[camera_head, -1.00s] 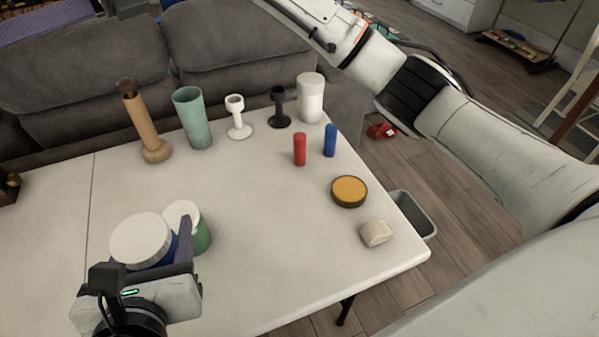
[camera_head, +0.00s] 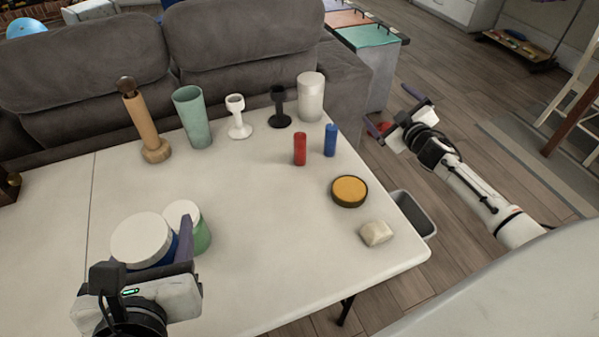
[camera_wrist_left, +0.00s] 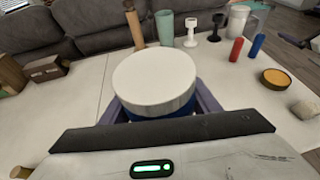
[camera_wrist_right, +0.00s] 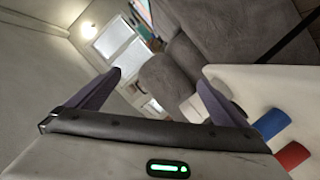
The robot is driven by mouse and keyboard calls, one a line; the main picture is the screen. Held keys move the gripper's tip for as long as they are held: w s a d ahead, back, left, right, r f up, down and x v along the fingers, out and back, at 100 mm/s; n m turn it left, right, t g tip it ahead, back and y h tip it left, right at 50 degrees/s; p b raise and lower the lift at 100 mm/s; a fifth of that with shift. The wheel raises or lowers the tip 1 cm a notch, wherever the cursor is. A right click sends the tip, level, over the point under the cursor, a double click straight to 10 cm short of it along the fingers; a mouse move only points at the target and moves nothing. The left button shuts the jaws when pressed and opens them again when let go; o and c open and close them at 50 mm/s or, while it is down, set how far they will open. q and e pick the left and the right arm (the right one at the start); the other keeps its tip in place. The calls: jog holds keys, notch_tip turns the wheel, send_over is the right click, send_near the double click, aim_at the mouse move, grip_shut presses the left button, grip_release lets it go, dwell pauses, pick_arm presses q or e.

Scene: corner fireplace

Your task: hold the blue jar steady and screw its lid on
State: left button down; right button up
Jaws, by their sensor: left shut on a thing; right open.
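The blue jar (camera_head: 168,258) stands at the table's front left with a wide white lid (camera_head: 140,239) resting on its top. The lid covers most of the jar in the left wrist view (camera_wrist_left: 155,80); I cannot tell how tightly it sits. My left gripper (camera_head: 152,262) is shut on the jar's body below the lid, one purple finger showing at its right side. My right gripper (camera_head: 391,111) is open and empty, out past the table's right edge, far from the jar. It is tilted, and its spread fingers show in the right wrist view (camera_wrist_right: 158,84).
A green jar with a white lid (camera_head: 183,213) stands close behind the blue jar. Several upright items, including a teal cup (camera_head: 192,117), line the back. Red (camera_head: 300,149) and blue (camera_head: 330,140) cylinders and an orange-topped disc (camera_head: 349,190) are at right. The table's middle is clear.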

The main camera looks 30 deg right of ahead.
jog(key=s+d+f+m+g+h, duration=0.1)
jog(key=s+d+f+g, duration=0.15)
jog(key=s+f, duration=0.6)
jog(key=s+d+f+g+h, duration=0.1)
jog(key=s+d+f+g, duration=0.15)
jog(key=s+f, duration=0.6)
jog(key=s+a+f+g+y, duration=0.1)
jog(key=s+a+f+g, duration=0.15)
jog(key=s+f, duration=0.45)
jog(key=s+a+f+g, duration=0.2)
jog(key=s+a+f, duration=0.15)
jog(key=s, duration=0.75)
pick_arm(q)
jog(key=shift+r, duration=0.1)
pick_arm(e)
jog(key=s+a+f+y, duration=0.2)
jog(key=a+y, duration=0.2)
jog(key=a, duration=1.7)
jog(key=w+a+r+m+t+y, duration=0.1)
jog(key=a+r, duration=0.3)
jog(key=a, duration=0.4)
jog(key=w+a+r+m+t+y, duration=0.1)
jog(key=w+a+r+y, duration=0.1)
jog(key=a, duration=0.6)
notch_tip(320, 180, up, 2)
jog(key=shift+w+a+r+t+y, duration=0.1)
jog(key=shift+w+a+t+y, duration=0.25)
jog(key=shift+w, duration=0.45)
